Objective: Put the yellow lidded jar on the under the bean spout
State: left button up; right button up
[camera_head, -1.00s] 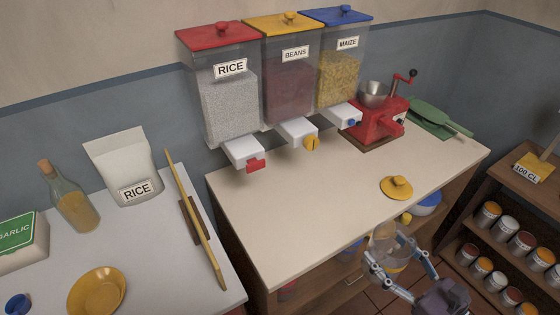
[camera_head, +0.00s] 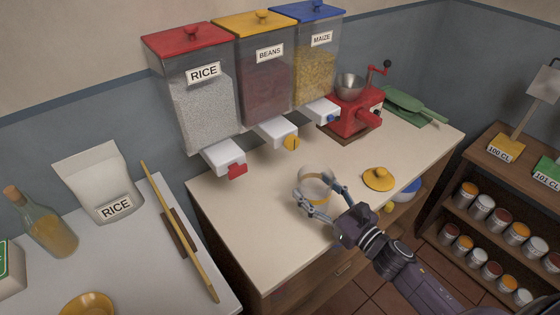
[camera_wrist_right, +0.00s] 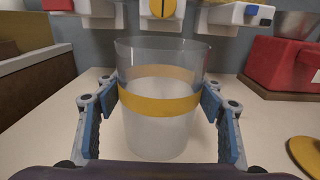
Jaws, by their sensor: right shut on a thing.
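My right gripper (camera_head: 322,205) is shut on a clear glass jar with a yellow band, the yellow jar (camera_head: 315,182). In the right wrist view the jar (camera_wrist_right: 160,104) stands upright between the two finger pads and is open at the top. It is over the counter; whether it touches the surface I cannot tell. The yellow lid (camera_head: 378,179) lies apart on the counter, to the right. The bean dispenser (camera_head: 266,85) has a white spout (camera_head: 274,131) with a yellow knob, which is behind the jar. My left gripper is not in view.
The rice dispenser (camera_head: 198,100) and maize dispenser (camera_head: 319,70) flank the bean one. A red grinder (camera_head: 352,118) stands right of the spouts. The counter (camera_head: 250,200) is clear between jar and spouts. Shelves with several tins (camera_head: 482,207) stand at the right.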

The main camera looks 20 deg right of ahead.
jog(key=x, duration=1.1)
jog(key=shift+w+a+b, duration=0.1)
jog(key=shift+w+b, duration=0.15)
jog(key=shift+b, duration=0.1)
jog(key=b+x, duration=0.1)
jog(key=x, duration=0.2)
jog(key=shift+w+a, duration=0.15)
jog(key=shift+w, duration=0.15)
jog(key=shift+f+b, duration=0.4)
jog(key=shift+f, duration=0.4)
jog(key=shift+s, duration=0.15)
jog(key=shift+f, duration=0.1)
jog(key=o, duration=1.5)
jog(key=shift+o, duration=0.2)
